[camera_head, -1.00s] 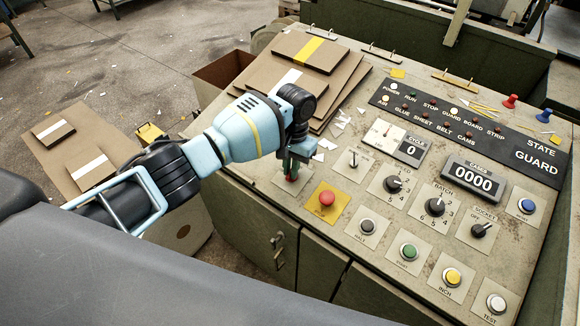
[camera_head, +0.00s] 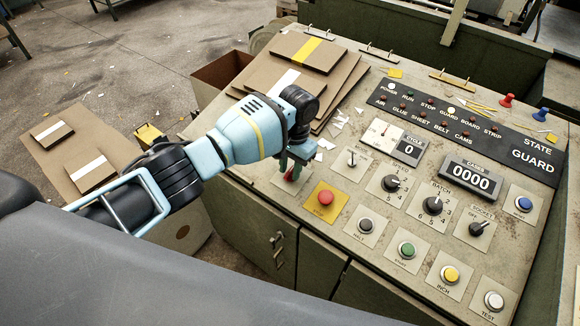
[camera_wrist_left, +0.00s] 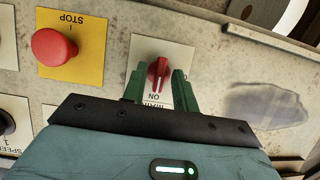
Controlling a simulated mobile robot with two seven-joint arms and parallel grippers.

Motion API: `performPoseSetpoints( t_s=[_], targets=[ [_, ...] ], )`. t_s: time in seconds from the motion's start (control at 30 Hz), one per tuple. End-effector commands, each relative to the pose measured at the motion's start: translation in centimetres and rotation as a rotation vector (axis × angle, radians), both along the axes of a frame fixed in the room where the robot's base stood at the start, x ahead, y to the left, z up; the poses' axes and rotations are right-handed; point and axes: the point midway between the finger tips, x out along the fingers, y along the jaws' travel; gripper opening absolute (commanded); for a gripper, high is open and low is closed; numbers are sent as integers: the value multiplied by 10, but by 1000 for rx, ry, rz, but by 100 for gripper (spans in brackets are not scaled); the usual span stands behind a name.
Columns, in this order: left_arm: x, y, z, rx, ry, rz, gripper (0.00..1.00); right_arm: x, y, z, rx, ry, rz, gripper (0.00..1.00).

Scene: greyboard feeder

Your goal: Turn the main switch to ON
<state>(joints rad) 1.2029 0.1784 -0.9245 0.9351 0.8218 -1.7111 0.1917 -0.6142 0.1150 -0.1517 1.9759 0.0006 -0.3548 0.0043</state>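The main switch is a red knob (camera_wrist_left: 158,73) on a pale plate, close to the upside-down ON label in the left wrist view. It also shows in the head view (camera_head: 292,174), partly covered by my gripper. Its handle looks lined up toward the ON label, though its pointer end is hard to tell. My left gripper (camera_head: 294,163) is over the switch. In the left wrist view its green fingers (camera_wrist_left: 159,78) stand on either side of the knob, with small gaps visible, so it looks open around it. My right gripper is not in view.
The red STOP button (camera_head: 325,197) on its yellow plate is right beside the switch. More buttons and dials cover the panel (camera_head: 340,238) to the right. Stacked greyboard (camera_head: 340,85) lies behind my left gripper.

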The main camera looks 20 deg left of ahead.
Motion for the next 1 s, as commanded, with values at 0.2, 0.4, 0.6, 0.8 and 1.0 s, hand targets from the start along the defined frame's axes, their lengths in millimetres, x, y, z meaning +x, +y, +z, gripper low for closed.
performPoseSetpoints(
  t_s=[0.2,0.4,0.6,0.8,1.0],
  targets=[
    [0,0,0,0,1,1,33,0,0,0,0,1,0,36],
    [1,0,8,-1,-1,2,33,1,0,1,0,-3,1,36],
    [6,-2,39,-1,-4,1,33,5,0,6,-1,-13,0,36],
    [9,-4,66,-1,-2,1,33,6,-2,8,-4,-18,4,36],
    [10,-4,77,0,0,1,33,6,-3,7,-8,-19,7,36]
  ],
)
